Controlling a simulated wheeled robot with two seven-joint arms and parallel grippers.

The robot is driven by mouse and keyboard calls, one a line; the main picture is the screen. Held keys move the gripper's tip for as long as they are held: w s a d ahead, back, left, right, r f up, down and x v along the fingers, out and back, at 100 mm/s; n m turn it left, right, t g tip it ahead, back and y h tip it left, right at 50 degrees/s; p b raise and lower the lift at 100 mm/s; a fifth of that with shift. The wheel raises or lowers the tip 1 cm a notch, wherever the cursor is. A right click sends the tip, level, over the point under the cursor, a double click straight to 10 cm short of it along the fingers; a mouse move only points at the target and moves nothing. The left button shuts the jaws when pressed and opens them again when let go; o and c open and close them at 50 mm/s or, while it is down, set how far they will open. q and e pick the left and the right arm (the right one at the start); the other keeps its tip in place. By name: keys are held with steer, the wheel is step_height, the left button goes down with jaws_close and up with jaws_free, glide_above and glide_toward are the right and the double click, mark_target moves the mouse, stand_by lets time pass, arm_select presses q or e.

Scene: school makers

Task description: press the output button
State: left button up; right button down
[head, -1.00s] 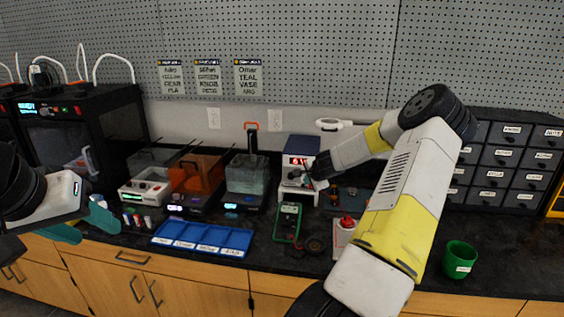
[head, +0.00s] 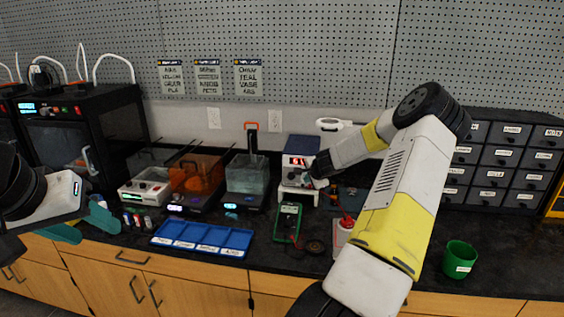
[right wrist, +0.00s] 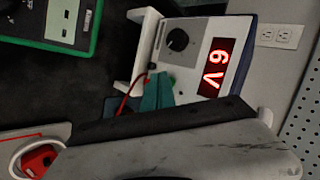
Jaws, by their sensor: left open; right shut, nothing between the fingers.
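The power supply (head: 300,161) is a white-fronted box with a blue top, standing on a white stand on the bench. In the right wrist view its face (right wrist: 188,58) shows a dark knob (right wrist: 177,40) and a red lit display (right wrist: 216,67) reading 6 V. My right gripper (right wrist: 158,92) is shut and empty, its teal fingertips at the lower part of the face. I cannot tell whether they touch it. The output button is not clearly visible and may be behind the fingertips. My left gripper (head: 88,224) is open and empty, at the left over the bench's front.
A red lead runs by the supply's lower front. A green multimeter (head: 287,222) lies in front, with a red-and-white object (head: 345,229) to its right. A blue tray (head: 203,238), tanks and a green cup (head: 459,260) stand on the bench. Labelled drawers (head: 507,161) are at right.

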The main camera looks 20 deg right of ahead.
steer(key=shift+w+d, duration=0.1)
stand_by(0.4)
steer(key=shift+s+a, duration=0.35)
steer(key=shift+s, duration=0.2)
steer(key=s+a, duration=0.3)
steer(key=s, duration=0.2)
steer(key=shift+a, duration=0.1)
stand_by(0.3)
